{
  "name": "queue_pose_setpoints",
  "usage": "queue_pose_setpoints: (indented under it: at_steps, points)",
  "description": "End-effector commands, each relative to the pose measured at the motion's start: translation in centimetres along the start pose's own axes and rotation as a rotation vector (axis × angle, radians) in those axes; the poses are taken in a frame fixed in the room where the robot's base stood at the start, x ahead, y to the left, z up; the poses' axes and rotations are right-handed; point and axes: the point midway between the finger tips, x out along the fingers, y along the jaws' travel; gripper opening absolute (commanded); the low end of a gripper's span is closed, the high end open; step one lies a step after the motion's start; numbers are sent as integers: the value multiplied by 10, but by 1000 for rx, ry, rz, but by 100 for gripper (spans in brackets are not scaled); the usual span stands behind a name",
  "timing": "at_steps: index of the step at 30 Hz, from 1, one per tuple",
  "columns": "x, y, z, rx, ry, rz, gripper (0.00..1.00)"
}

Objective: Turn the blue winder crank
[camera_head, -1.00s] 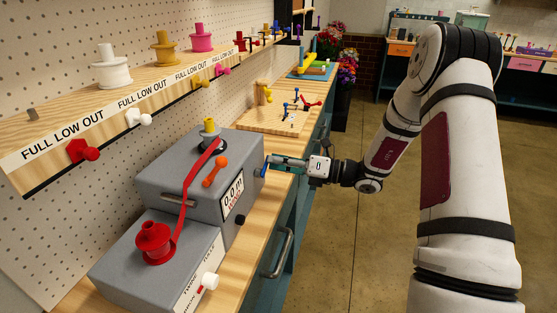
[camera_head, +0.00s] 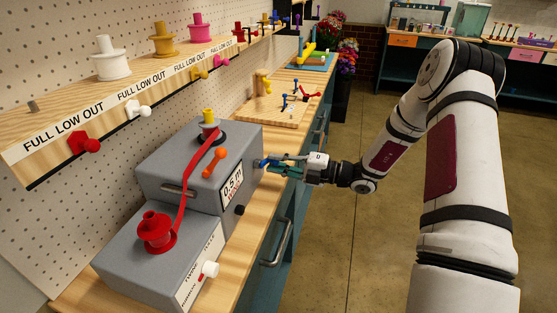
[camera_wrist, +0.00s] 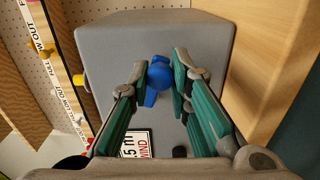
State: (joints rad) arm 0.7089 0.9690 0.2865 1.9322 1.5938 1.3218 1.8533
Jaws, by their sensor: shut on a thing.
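The blue winder crank (camera_wrist: 157,82) is on the side of the grey winder box (camera_wrist: 130,40). In the wrist view the green-padded fingers of my gripper (camera_wrist: 163,84) are on either side of it, holding it between their tips. In the head view my gripper (camera_head: 268,165) reaches the right side of the winder box (camera_head: 170,160), and the crank is mostly hidden by the fingers. The display (camera_head: 232,188) on the box reads 0.5 m. Red ribbon (camera_head: 190,180) runs from the red spool (camera_head: 156,232) up to the yellow-topped spindle (camera_head: 209,120).
An orange lever (camera_head: 214,162) and a black knob (camera_head: 239,210) are on the box. A lower grey unit (camera_head: 130,265) with a white knob stands in front. A spool shelf (camera_head: 120,100) runs along the pegboard. The floor right of the bench is clear.

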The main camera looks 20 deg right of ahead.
Motion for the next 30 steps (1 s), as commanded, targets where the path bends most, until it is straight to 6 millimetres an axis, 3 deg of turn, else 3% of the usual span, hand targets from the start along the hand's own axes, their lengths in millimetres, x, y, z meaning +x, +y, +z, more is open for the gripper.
queue_pose_setpoints:
  at_steps: [22,23,25,30]
  points:
    - [4,-1,-1,86,3,6,0]
    - [4,-1,-1,86,3,6,23]
    - [4,-1,-2,85,3,6,39]
    - [3,-2,-2,86,2,3,39]
